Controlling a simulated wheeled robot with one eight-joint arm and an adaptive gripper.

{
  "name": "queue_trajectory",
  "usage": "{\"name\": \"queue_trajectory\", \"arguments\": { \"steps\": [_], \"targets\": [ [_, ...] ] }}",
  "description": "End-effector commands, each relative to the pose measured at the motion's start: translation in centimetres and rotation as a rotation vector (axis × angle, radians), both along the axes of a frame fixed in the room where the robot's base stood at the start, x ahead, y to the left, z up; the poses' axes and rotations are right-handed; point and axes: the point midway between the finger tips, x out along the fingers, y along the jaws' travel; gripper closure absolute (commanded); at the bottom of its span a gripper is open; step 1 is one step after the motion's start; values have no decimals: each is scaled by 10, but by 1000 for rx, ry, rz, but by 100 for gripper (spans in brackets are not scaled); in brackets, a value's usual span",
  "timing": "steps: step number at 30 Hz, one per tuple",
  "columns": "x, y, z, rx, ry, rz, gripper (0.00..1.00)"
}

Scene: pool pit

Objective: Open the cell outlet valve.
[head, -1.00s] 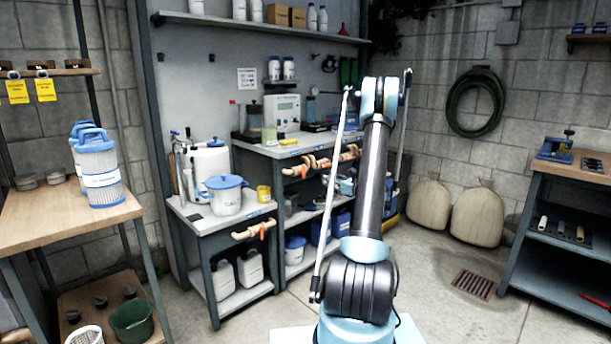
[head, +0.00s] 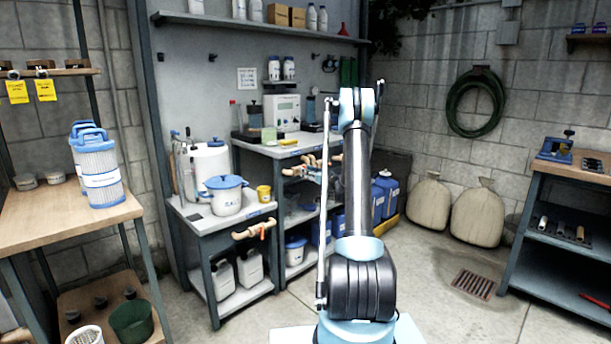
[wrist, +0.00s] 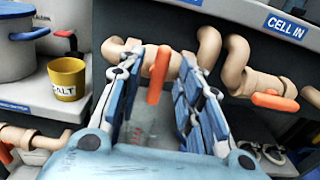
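In the wrist view an orange valve lever (wrist: 158,76) hangs down from a tan pipe. My gripper (wrist: 159,58) is open, with one finger on each side of this lever. Gaps show between the lever and both fingers. No label for this valve is readable. To its right, a second orange lever (wrist: 275,102) lies roughly level on a tan pipe below a blue "CELL IN" label (wrist: 287,27). In the head view my gripper (head: 314,172) is small, at the front of the middle bench beside the tan pipes (head: 291,171), partly hidden by my arm.
A yellow salt cup (wrist: 66,79) and a lidded white-blue pot (head: 226,195) stand on the lower bench to the left. That bench also carries a tan pipe with an orange lever (head: 263,231). Blue containers (head: 386,192) stand right of my arm. The floor at right is clear around a drain grate (head: 474,284).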

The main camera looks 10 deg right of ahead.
Motion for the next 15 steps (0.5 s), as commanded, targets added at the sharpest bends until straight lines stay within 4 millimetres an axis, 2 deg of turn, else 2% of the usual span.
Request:
{"name": "queue_trajectory", "arguments": {
  "steps": [6,14,15],
  "targets": [
    [10,8,0,0,0,0,67],
    [10,8,0,0,0,0,67],
    [10,8,0,0,0,0,73]
  ]
}}
